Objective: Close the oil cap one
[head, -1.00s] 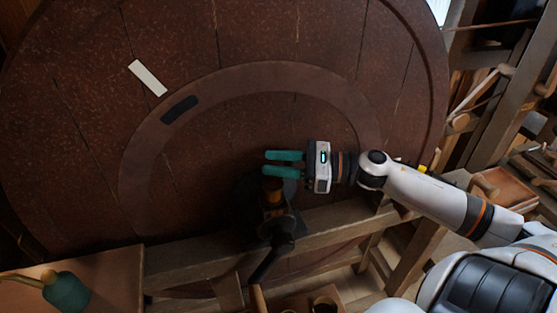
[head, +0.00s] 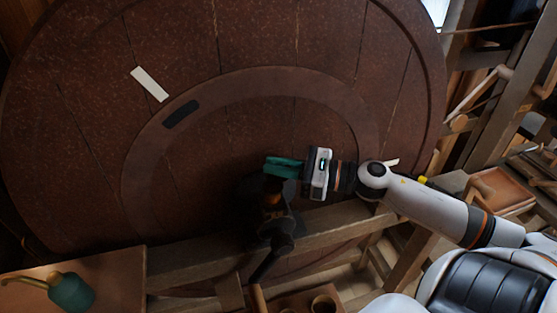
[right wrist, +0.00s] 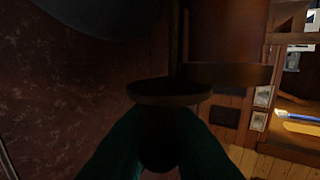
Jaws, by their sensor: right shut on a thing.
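My right gripper (head: 281,167) comes in from the right, in front of the big brown wheel, with its teal fingers closed together. The fingers are right above a dark, amber-tinted oil cup (head: 272,198) on a black bearing fitting. In the right wrist view the two teal fingers (right wrist: 160,150) grip a small dark, rounded part, which I take as the oil cap; a round flange (right wrist: 170,93) lies just beyond it. The cap is mostly hidden by the fingers and shadow, and its exact seating cannot be told. My left gripper is not in view.
The wheel (head: 90,120) fills the back, with a white strip (head: 149,84) and a dark strip (head: 181,114) on it. A wooden beam (head: 330,222) runs below the fitting. A green oil can (head: 72,291) stands on a wooden top at lower left.

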